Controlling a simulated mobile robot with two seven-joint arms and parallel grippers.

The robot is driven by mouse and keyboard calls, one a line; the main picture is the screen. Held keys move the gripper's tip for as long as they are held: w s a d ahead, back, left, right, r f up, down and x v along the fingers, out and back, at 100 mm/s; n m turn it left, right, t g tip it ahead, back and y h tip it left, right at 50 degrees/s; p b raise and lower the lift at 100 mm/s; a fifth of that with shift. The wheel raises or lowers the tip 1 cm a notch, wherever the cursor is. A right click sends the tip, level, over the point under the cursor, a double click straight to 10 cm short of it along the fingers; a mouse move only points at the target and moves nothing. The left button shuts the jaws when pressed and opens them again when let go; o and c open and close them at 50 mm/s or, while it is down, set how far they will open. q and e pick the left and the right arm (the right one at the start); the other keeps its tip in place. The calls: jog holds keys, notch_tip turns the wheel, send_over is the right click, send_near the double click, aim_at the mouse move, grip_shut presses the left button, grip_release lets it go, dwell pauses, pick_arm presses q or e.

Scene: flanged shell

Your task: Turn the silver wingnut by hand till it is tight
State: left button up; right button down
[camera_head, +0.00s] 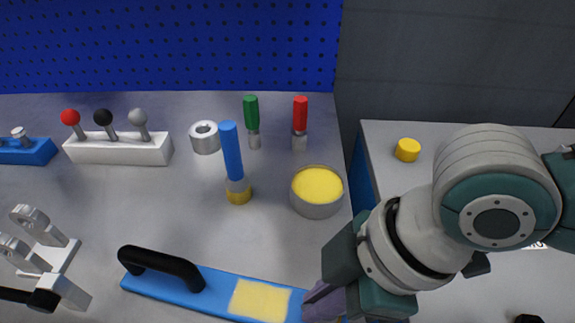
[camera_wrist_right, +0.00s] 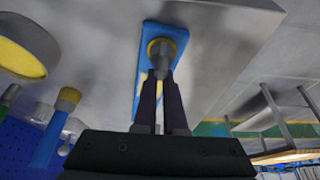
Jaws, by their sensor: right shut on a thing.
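The silver wingnut (camera_wrist_right: 165,58) shows in the right wrist view as a grey, rounded shape above a yellow ring (camera_wrist_right: 154,47), on the blue plate (camera_wrist_right: 150,35). My right gripper (camera_wrist_right: 161,77) has its two dark fingers closed on the wingnut. In the head view my right gripper (camera_head: 324,302) reaches down at the right end of the blue plate (camera_head: 218,284) and hides the wingnut. The plate has a black handle (camera_head: 160,263) and a pale yellow patch (camera_head: 259,299). My left gripper is in neither view.
A round tin with yellow contents (camera_head: 317,188) and an upright blue-handled tool (camera_head: 232,150) stand behind the plate. Green (camera_head: 251,110) and red-handled tools (camera_head: 300,115) are farther back. A silver bracket (camera_head: 50,255) is at left. A yellow cap (camera_head: 407,150) lies right.

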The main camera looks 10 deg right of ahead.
jog(key=shift+d, duration=0.1)
jog(key=c, duration=1)
grip_release()
jog(key=shift+r, duration=0.1)
jog(key=p+v, duration=0.2)
jog(key=v, duration=0.6)
jog(key=shift+d+r, duration=0.1)
jog(key=shift+r, duration=0.1)
jog(key=shift+d+r, duration=0.2)
jog(key=shift+r, duration=0.4)
